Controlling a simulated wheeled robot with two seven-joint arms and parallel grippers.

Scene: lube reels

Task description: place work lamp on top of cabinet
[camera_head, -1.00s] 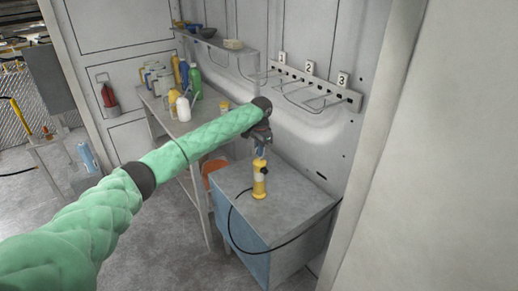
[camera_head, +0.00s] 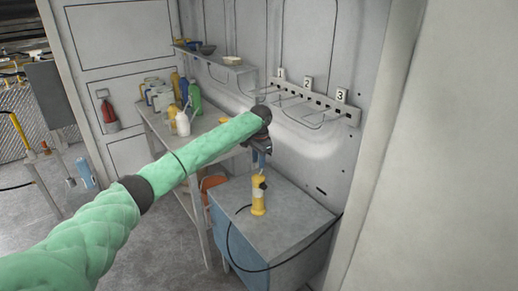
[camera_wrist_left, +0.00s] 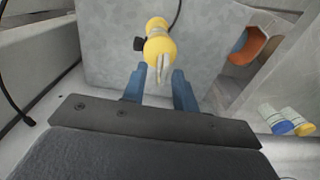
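The yellow work lamp (camera_head: 258,198) stands upright on the grey top of the blue-sided cabinet (camera_head: 290,222). Its black cable loops over the cabinet's front. My left gripper (camera_head: 261,160) is above the lamp, pointing down and apart from it. In the left wrist view, the two blue fingers of this gripper (camera_wrist_left: 160,80) are spread with nothing held between them. The lamp (camera_wrist_left: 158,42) shows beyond the fingertips, its hook toward me. My right gripper is not in view.
A workbench (camera_head: 158,122) with several bottles and cans stands left of the cabinet. An orange bin (camera_head: 212,183) sits between them. A wall rack numbered 1 to 3 (camera_head: 310,97) and a shelf (camera_head: 222,62) are behind. The cabinet top around the lamp is clear.

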